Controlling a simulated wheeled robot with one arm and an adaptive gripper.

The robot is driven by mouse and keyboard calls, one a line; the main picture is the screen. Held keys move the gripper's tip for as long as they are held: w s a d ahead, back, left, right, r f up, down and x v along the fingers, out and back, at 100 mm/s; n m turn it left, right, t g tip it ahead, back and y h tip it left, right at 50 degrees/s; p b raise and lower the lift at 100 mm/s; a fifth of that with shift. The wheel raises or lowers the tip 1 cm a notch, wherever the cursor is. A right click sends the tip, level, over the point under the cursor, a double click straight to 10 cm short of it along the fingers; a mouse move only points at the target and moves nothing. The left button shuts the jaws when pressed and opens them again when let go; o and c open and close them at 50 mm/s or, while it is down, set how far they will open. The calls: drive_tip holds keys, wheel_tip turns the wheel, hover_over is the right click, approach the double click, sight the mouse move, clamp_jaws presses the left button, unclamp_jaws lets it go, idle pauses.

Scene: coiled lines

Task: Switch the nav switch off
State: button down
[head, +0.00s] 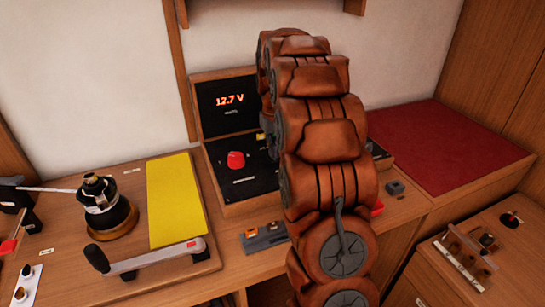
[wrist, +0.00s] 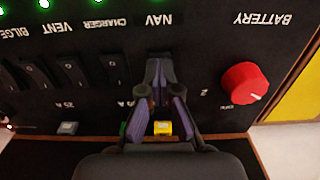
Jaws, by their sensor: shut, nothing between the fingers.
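The black switch panel (wrist: 215,50) fills the wrist view, with its lettering upside down. The NAV label (wrist: 160,20) shows just beyond my fingertips. My gripper (wrist: 159,72) is shut and empty, with its tips over the spot below that label. The nav switch itself is hidden behind the fingers, so I cannot tell its position or whether the tips touch it. Dark rocker switches (wrist: 75,72) stand in a row to the left, under the CHARGER, VENT and BILGE labels. In the head view the panel (head: 262,178) is partly covered by my arm, which also hides the gripper.
A red battery knob (wrist: 245,83) stands right of my gripper. Small fuses, one yellow (wrist: 162,128) and one grey (wrist: 68,128), sit on the panel near it. In the head view, a lit 12.7 V display (head: 230,100) stands behind, and a winch (head: 106,208) is at left.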

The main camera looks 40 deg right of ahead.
drive_tip(key=shift+f, duration=0.65)
idle(0.4)
drive_tip(key=shift+r, duration=0.15)
drive_tip(key=shift+r+p, duration=0.75)
drive_tip(key=shift+r, duration=2.6)
drive_tip(key=shift+s+a+r, duration=0.1)
drive_tip(key=shift+a, duration=0.25)
drive_tip(key=s+a+r+n, duration=0.1)
drive_tip(key=s+a+r, duration=0.1)
drive_tip(key=s+a, duration=0.65)
drive_tip(key=s+a+f, duration=0.2)
drive_tip(key=s+a, duration=0.3)
drive_tip(key=s, duration=0.3)
drive_tip(key=s+a+f+n+g, duration=0.1)
drive_tip(key=s+a+f, duration=0.1)
drive_tip(key=s+a, duration=0.4)
drive_tip(key=s+a+f+n+p, duration=0.1)
drive_tip(key=s+a, duration=0.4)
drive_tip(key=s, duration=0.6)
drive_tip(key=shift+s+a+f+g, duration=0.2)
drive_tip(key=shift+f+g, duration=0.2)
drive_tip(key=shift+f, duration=0.2)
